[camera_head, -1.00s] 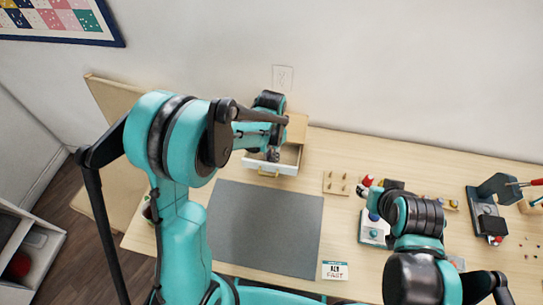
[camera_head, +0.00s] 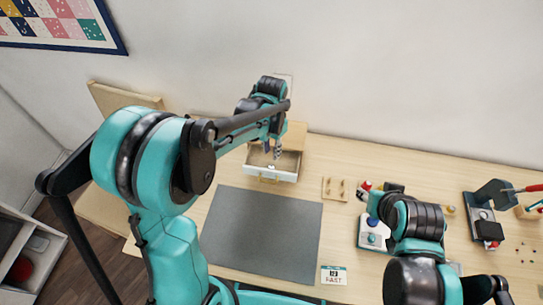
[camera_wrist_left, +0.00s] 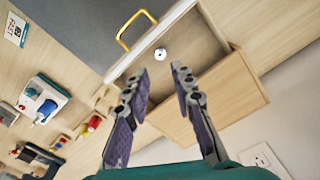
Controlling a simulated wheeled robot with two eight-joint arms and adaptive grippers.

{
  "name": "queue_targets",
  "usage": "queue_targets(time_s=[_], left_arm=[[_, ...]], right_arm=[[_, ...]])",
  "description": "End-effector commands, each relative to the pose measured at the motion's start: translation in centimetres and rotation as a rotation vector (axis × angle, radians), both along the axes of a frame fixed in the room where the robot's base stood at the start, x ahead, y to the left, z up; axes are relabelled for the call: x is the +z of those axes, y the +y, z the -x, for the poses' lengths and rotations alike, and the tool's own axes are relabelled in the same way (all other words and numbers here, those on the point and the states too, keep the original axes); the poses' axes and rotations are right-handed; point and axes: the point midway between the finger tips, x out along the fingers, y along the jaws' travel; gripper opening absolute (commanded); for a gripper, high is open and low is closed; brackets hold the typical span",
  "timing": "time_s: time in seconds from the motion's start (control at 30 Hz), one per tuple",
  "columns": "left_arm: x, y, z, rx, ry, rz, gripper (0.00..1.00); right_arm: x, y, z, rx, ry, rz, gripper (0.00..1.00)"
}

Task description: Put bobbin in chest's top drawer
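The chest's top drawer (camera_head: 285,175) is pulled out at the back of the table, below the wall. In the left wrist view, the drawer (camera_wrist_left: 196,42) shows its gold handle and pale wooden floor. A small white round thing with a dark centre, likely the bobbin (camera_wrist_left: 160,54), lies in the drawer near its front, apart from my fingers. My left gripper (camera_head: 272,152) hangs above the drawer. In the left wrist view, the left gripper (camera_wrist_left: 160,72) is open, with nothing between its fingers. My right gripper's fingers are not discernible.
The chest's wooden top (camera_wrist_left: 225,95) stands behind the drawer. A grey mat (camera_head: 262,235) lies in front. A peg board (camera_head: 335,189), a small white-and-teal machine (camera_head: 373,235) and a dark sewing machine (camera_head: 487,222) stand to the right. The mat is clear.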

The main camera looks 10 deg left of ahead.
Motion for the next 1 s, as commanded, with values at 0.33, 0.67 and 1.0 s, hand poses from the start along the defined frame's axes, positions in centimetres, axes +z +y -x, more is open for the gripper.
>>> queue_targets(time_s=[0.33,0.67,1.0], left_arm=[[4.5,0.2,0.4,0.010,-0.011,0.002,0.25],[10.0,3.5,6.8,0.213,-0.248,0.048,0.25],[11.2,6.2,14.0,0.446,-0.532,0.133,0.25]], right_arm=[[1.0,0.0,0.0,0.000,0.000,0.000,0.40],[1.0,0.0,0.0,0.000,0.000,0.000,0.40],[1.0,0.0,0.0,0.000,0.000,0.000,0.40]])
